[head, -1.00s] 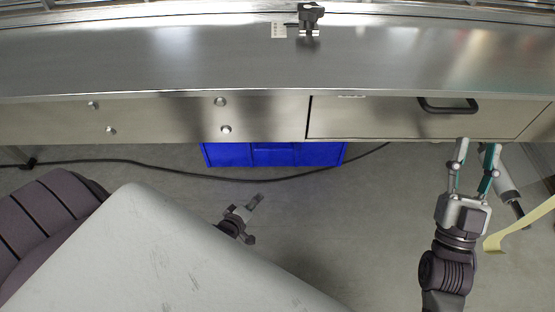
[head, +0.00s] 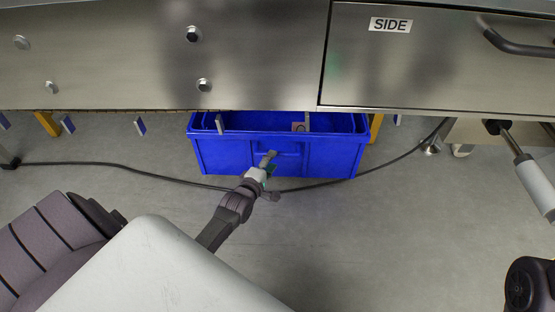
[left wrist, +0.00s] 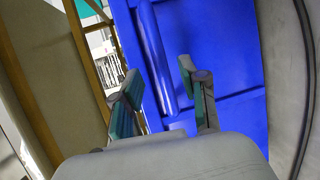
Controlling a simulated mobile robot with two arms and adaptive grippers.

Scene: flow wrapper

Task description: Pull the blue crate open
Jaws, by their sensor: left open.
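The blue crate (head: 225,155) sits on the floor under the front edge of the steel machine, its front wall and part of its open top showing. A handle bar (head: 280,153) runs along its front wall. My left gripper (head: 272,175) is open in front of that wall. In the left wrist view the blue crate (left wrist: 225,60) fills the upper middle. Its handle bar (left wrist: 155,55) lies between the two open fingers (left wrist: 160,95) in the picture. I cannot tell whether the fingers touch it. My right gripper is out of view.
A black cable (head: 110,167) crosses the floor in front of the crate. A machine foot (head: 430,146) stands right. The floor before the crate is mostly clear.

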